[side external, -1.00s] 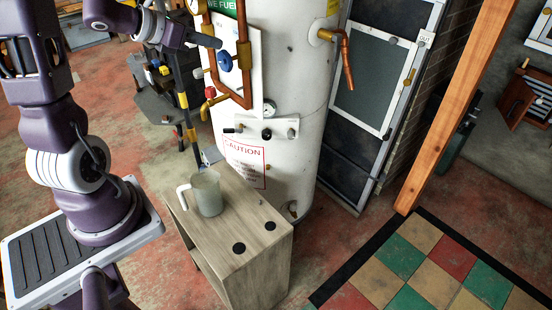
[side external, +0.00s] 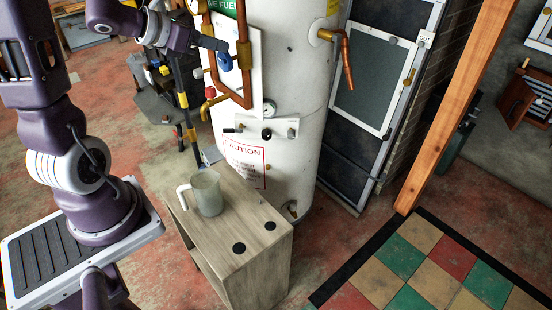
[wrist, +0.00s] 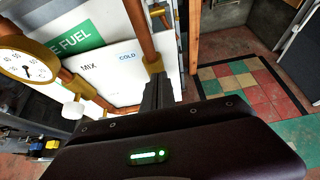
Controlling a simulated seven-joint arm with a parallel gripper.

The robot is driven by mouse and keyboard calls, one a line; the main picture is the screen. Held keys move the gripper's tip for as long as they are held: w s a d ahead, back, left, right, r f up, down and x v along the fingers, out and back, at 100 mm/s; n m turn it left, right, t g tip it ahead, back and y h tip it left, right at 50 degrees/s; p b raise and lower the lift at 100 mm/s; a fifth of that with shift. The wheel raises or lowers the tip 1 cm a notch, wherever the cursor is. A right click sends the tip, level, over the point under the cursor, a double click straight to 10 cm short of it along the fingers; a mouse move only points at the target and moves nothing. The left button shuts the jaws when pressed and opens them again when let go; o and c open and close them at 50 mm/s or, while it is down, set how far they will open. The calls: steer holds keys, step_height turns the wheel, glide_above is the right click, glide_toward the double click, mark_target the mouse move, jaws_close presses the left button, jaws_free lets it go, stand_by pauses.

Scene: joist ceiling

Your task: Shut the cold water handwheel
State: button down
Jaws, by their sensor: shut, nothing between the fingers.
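The blue handwheel (side external: 224,63) sits on the copper pipework at the tank's front in the side view. My gripper (side external: 222,45) is shut and empty, its dark fingers pointing right at the wheel's upper edge. I cannot tell whether they touch it. In the wrist view the closed fingers (wrist: 157,90) point up beside a copper pipe, just right of the printed COLD label (wrist: 127,57). The blue wheel is not visible there. How far the wheel is turned cannot be told.
A red handwheel (side external: 210,92) is lower left on the pipework. The white tank (side external: 285,100) stands behind. A jug (side external: 207,193) stands on a wooden cabinet (side external: 250,222) below. A dial gauge (wrist: 27,68) shows left in the wrist view.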

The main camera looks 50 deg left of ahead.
steer(key=shift+d+f, duration=0.15)
steer(key=shift+d, duration=0.15)
stand_by(0.4)
steer(key=s+a, duration=0.3)
steer(key=s, duration=0.4)
steer(key=w, duration=0.7)
steer(key=shift+a, duration=0.25)
stand_by(0.8)
